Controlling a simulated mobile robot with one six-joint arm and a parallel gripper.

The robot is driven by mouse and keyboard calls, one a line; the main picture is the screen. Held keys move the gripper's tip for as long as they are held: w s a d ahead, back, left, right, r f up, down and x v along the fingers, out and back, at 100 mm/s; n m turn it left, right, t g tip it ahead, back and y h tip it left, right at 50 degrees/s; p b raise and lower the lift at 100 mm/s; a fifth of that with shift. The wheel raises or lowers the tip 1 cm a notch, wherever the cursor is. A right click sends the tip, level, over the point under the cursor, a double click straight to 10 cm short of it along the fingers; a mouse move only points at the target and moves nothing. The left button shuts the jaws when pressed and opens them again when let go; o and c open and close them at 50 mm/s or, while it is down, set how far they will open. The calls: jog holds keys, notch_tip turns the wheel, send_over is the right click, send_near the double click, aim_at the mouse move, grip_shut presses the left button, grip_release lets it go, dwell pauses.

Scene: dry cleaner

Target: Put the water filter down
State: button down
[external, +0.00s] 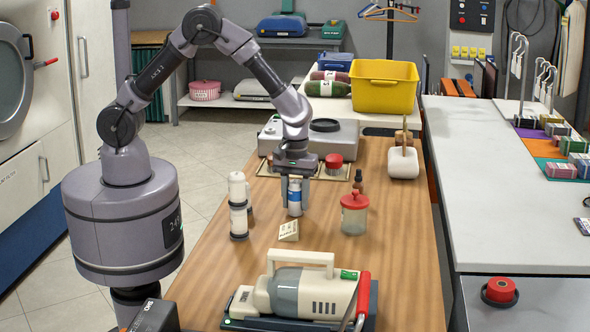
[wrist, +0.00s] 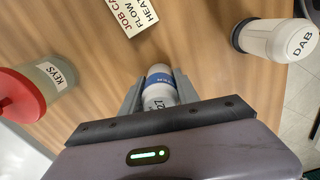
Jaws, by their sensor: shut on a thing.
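The water filter (external: 295,206) is a small white cylinder with a blue band. It stands upright between the fingers of my gripper (external: 295,192), over the middle of the wooden table (external: 400,250). My gripper points down and is shut on it. In the wrist view the filter (wrist: 159,90) sits between both fingers, with part of its printed label showing. Its lower end is close to the tabletop. I cannot tell whether it touches the wood.
A white DAB bottle (external: 238,207) stands left of the filter, and a red-lidded KEYS jar (external: 354,218) to the right. A job card (external: 289,231) lies in front. A dark dropper bottle (external: 358,183) is behind the jar. A handheld machine (external: 310,292) occupies the table's near end.

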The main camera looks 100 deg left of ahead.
jog(key=shift+f, duration=0.2)
jog(key=c, duration=0.9)
grip_release()
jog(key=shift+r, duration=0.15)
notch_tip(320, 180, up, 12)
jog(key=p, duration=0.5)
jog(key=shift+r, duration=0.2)
jog(key=s+d+r+m+t+y, duration=0.1)
jog(key=s+d+r+m+t, duration=0.15)
jog(key=s+r+m, duration=1.2)
jog(key=s+r+m+t+y, duration=0.1)
jog(key=s+r+m+t, duration=0.2)
jog(key=s+m, duration=0.3)
jog(key=s, duration=0.2)
jog(key=shift+s+a, duration=0.25)
jog(key=shift+s, duration=0.15)
